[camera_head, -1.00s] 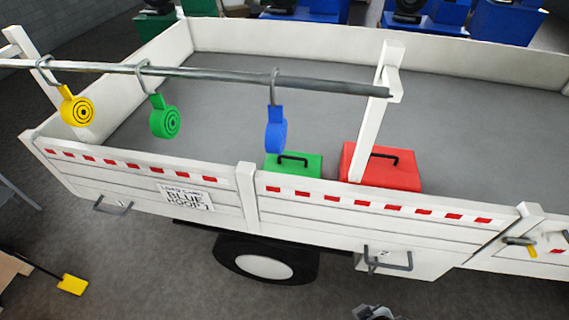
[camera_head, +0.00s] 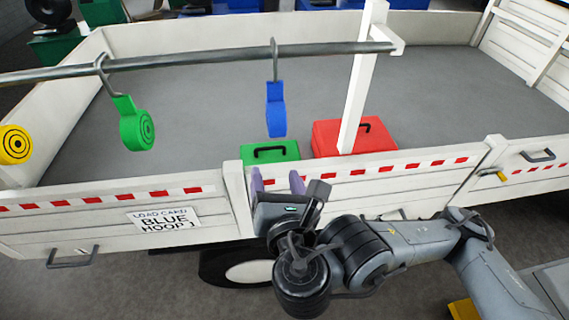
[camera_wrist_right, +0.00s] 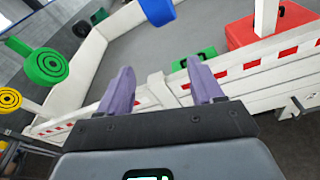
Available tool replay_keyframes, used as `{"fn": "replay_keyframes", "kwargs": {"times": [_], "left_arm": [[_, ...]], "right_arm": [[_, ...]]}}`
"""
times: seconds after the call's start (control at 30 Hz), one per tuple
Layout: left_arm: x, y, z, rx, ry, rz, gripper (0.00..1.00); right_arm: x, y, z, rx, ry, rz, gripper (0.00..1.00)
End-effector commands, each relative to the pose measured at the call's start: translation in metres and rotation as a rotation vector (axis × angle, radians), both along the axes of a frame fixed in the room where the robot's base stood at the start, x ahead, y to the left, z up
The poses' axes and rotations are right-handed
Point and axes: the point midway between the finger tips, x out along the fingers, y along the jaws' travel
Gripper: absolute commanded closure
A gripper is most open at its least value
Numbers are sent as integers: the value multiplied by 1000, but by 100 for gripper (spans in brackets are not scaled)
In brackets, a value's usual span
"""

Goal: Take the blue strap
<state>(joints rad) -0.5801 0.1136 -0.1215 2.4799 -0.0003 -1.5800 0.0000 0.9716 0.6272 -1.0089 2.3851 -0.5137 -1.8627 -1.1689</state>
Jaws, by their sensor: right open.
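The blue strap (camera_head: 276,109) hangs by a hook from the grey rail (camera_head: 190,60) over the truck bed. Its lower end also shows at the top of the right wrist view (camera_wrist_right: 157,11). My right gripper (camera_head: 277,180) is open and empty, just outside the side board, below the blue strap and apart from it. Its purple fingers (camera_wrist_right: 165,88) point toward the truck bed in the right wrist view. A green strap (camera_head: 136,128) and a yellow strap (camera_head: 15,145) hang further left on the rail. My left gripper is not in view.
A green box (camera_head: 285,152) and a red box (camera_head: 330,140) stand in the bed behind the side board (camera_head: 330,190). A white post (camera_head: 360,85) holds the rail's right end. A card (camera_head: 165,219) on the board reads "LOAD CARD BLUE HOOP 1".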

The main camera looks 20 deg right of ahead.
Motion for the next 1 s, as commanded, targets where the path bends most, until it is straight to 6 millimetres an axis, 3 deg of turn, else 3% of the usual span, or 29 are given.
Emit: {"fn": "replay_keyframes", "kwargs": {"times": [0.13, 0.3, 0.57, 1.0], "left_arm": [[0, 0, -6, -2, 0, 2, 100], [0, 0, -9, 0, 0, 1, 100], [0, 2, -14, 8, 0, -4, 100], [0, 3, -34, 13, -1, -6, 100]], "right_arm": [[7, -12, 23, -198, -68, -17, 34], [10, -20, 36, -311, -97, -36, 34], [23, -25, 39, -336, -103, -40, 34], [71, -38, 37, -331, -103, -39, 34]]}}
